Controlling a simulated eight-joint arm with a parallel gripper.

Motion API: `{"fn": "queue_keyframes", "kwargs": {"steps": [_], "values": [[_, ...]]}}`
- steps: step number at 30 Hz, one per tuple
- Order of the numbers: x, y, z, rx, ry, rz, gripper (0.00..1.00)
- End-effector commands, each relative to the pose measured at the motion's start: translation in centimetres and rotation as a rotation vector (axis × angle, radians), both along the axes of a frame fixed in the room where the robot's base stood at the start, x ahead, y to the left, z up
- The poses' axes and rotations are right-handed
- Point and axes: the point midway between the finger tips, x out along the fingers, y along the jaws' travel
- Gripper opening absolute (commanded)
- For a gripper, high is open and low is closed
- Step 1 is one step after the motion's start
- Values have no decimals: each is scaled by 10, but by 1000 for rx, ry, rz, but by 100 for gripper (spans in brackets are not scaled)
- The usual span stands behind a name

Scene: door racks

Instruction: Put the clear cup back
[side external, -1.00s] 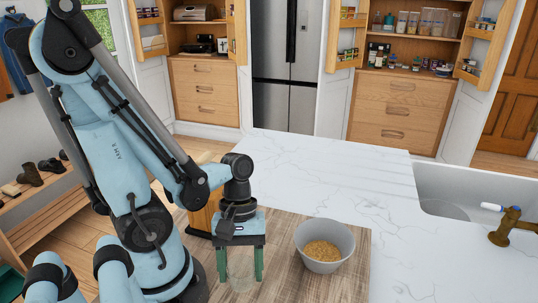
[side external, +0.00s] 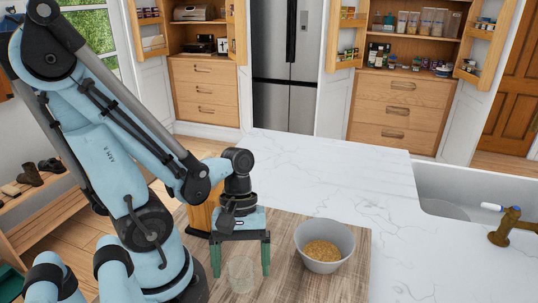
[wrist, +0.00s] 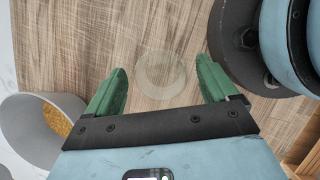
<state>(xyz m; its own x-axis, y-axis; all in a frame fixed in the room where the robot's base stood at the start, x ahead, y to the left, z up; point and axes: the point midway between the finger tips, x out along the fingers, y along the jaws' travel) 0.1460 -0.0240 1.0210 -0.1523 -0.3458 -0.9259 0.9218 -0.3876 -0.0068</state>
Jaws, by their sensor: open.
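The clear cup (side external: 241,274) stands on the wooden board, faint and see-through. In the wrist view the cup (wrist: 160,75) shows as a pale ring beyond and between the green fingertips. My gripper (side external: 240,275) is open, pointing down, with its green fingers on either side of the cup; it also shows in the wrist view (wrist: 160,82). I cannot tell from these views how far the fingertips reach down beside the cup. Nothing is gripped.
A grey bowl (side external: 325,241) of grain stands right of my gripper on the wooden board (side external: 352,277). A wooden block (side external: 203,215) stands behind. The white marble counter (side external: 320,165) is mostly clear, with a sink (side external: 445,195) at right. Open cupboards (side external: 415,50) hold jars at the back.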

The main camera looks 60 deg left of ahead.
Motion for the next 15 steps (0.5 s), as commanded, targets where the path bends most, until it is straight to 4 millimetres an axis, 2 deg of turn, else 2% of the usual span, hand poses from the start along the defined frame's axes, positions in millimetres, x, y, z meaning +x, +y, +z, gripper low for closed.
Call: {"fn": "queue_keyframes", "kwargs": {"steps": [15], "values": [[6, 16, 41, 0, 1, 3, 87]]}}
